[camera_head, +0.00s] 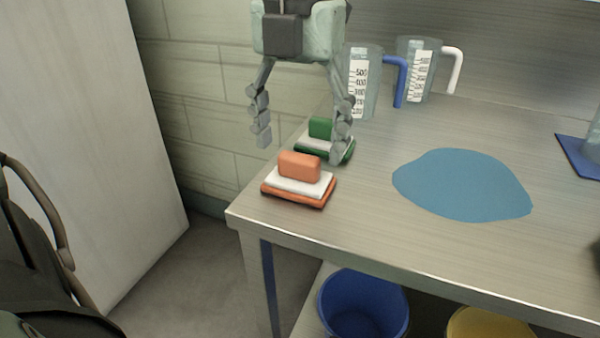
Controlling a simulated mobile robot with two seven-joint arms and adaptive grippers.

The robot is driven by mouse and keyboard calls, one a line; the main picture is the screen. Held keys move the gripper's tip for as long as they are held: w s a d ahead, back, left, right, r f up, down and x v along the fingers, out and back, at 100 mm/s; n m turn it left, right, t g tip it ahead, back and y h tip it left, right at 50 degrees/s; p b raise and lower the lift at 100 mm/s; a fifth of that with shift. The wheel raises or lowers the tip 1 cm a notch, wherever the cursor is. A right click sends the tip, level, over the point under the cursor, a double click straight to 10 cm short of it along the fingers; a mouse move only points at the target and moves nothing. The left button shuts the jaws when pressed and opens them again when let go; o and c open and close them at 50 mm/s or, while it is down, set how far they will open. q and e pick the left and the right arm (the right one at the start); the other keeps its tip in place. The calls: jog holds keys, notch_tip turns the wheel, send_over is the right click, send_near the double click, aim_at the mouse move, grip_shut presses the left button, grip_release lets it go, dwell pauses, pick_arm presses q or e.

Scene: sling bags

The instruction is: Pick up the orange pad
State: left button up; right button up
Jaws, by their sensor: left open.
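The orange pad (299,166) lies flat near the left front corner of the metal table. It has an orange block on top, a white layer below and an orange base. A similar green pad (321,128) lies just behind it, partly covered by a finger. My left gripper (302,148) points down with its fingers spread wide and nothing between them. In the picture its fingertips are above and behind the orange pad, apart from it. One finger overlaps the green pad; I cannot tell whether it touches. My right gripper is not in view.
The metal table (380,235) has a blue puddle-like patch (462,184) in its middle. Measuring jugs with a blue handle (362,85) and a white handle (417,72) stand behind. A blue bucket (362,305) and a yellow bucket (490,324) are below. A tiled wall is at the left.

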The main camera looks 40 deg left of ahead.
pick_arm(q)
notch_tip(320, 180, down, 2)
jog(key=shift+c, duration=0.2)
jog(key=c, duration=1.2)
jog(key=shift+r, duration=0.2)
